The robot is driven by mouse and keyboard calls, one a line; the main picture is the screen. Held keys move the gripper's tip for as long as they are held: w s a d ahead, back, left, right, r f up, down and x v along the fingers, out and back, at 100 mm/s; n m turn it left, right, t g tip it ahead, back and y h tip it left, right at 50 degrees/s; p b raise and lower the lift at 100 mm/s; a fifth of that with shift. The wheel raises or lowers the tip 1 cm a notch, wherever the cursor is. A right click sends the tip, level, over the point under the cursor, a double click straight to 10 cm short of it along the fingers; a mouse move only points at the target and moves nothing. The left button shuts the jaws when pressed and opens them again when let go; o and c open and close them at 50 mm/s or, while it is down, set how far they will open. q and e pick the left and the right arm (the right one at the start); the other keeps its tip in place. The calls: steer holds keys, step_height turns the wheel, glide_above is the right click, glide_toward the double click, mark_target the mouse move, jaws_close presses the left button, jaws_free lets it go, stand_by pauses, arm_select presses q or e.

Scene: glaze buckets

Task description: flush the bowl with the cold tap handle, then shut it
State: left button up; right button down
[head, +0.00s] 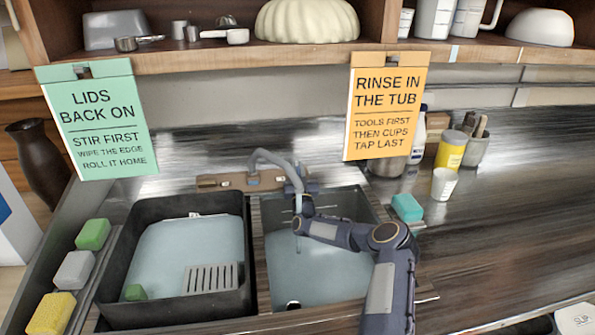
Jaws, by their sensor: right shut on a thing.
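The tap (275,158) stands behind the sink, and its grey spout arches over the right sink bowl (345,276). Pale blue-grey shows in the bowl, with a dark round spot near its front. My right gripper (297,190) is at the tap's right side and is shut on what looks like the cold tap handle, which the fingers mostly hide. A thin pale streak shows just below the gripper; I cannot tell whether it is running water. The left end of the tap base (207,181) is free. My left gripper is out of view.
A black tub (122,262) with a grey slotted piece (212,278) fills the left side. Sponges (73,270) lie left of it. A teal sponge (407,207) and white cup (444,184) stand right. Two signs hang above. The right counter is largely clear.

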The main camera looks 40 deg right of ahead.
steer(key=m+g+h+b, duration=0.1)
steer(key=m+g+h, duration=0.1)
steer(key=m+g+h+b, duration=0.1)
steer(key=m+g+h, duration=0.1)
steer(key=m, duration=0.1)
steer(key=shift+s+d+f+h+b, duration=0.1)
steer(key=shift+f+h+b, duration=0.05)
steer(key=shift+h+b, duration=0.2)
steer(key=shift+s+d+m+g+h+b, duration=0.15)
steer(key=shift+m+g+h+b, duration=0.4)
steer(key=shift+m+g, duration=0.45)
steer(key=shift+s+d+m+g+h+b, duration=0.1)
steer(key=shift+m+g+h+b, duration=0.4)
steer(key=shift+m+g, duration=0.45)
steer(key=shift+g, duration=0.25)
steer(key=c, duration=1.5)
jaws_free()
steer(key=shift+o, duration=0.2)
